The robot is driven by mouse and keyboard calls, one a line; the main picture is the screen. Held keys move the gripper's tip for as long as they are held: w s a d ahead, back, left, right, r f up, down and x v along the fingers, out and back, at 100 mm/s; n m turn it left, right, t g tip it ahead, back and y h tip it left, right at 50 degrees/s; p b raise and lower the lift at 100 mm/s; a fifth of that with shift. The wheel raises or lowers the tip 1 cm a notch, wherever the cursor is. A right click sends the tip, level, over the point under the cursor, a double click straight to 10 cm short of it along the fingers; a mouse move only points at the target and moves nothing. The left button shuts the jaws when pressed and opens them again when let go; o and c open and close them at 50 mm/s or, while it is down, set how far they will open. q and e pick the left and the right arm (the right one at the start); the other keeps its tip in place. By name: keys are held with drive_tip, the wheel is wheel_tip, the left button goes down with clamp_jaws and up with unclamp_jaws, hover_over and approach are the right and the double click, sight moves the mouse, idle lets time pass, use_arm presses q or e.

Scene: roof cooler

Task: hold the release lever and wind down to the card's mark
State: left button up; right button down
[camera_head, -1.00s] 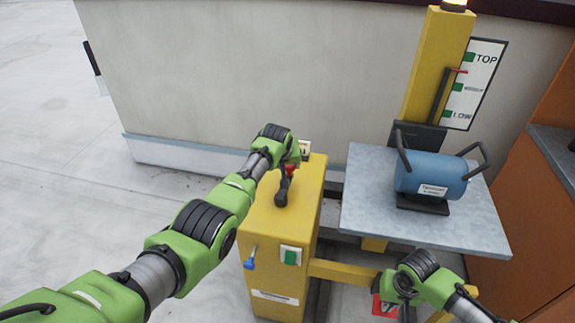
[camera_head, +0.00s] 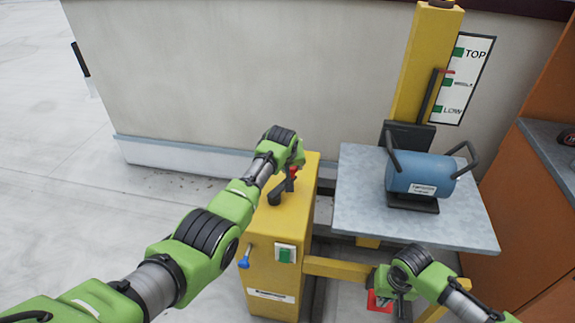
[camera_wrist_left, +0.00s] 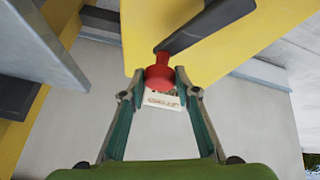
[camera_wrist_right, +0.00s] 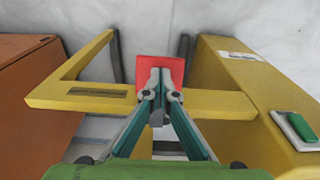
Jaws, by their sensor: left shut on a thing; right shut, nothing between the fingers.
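My left gripper (camera_head: 290,160) is shut on the red knob (camera_wrist_left: 158,74) of a black crank arm (camera_wrist_left: 205,25) on top of the yellow box (camera_head: 280,225). A white card (camera_wrist_left: 162,100) shows behind the knob; I cannot read it. My right gripper (camera_wrist_right: 160,84) is shut and empty, low at the front, with its tips over a red plate (camera_wrist_right: 150,66) by the yellow frame; contact is unclear. A scale board (camera_head: 466,78) with TOP, a middle mark and LOW stands by the yellow mast (camera_head: 425,60). Its red pointer (camera_head: 448,72) is just above the middle mark.
A grey platform (camera_head: 360,205) carries a blue cylinder (camera_head: 418,173) with black handles. The box front has a blue-tipped lever (camera_head: 244,260) and a green button (camera_head: 285,254). An orange cabinet (camera_head: 520,210) stands at the right. The floor at the left is clear.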

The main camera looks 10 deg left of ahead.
use_arm(q)
drive_tip(key=shift+s+d+f, duration=0.1)
drive_tip(key=shift+d, duration=0.05)
use_arm(e)
drive_tip(key=shift+d, duration=0.1)
use_arm(q)
drive_tip(key=shift+s+d, duration=0.6)
drive_tip(key=shift+d, duration=0.2)
drive_tip(key=shift+s+d+f, duration=0.2)
drive_tip(key=shift+s+d, duration=0.05)
drive_tip(key=shift+d, duration=0.05)
use_arm(e)
drive_tip(key=shift+f, duration=0.1)
use_arm(q)
drive_tip(key=shift+s+d+r, duration=0.1)
drive_tip(key=shift+s+d, duration=0.2)
drive_tip(key=shift+s, duration=0.15)
drive_tip(key=shift+s, duration=0.1)
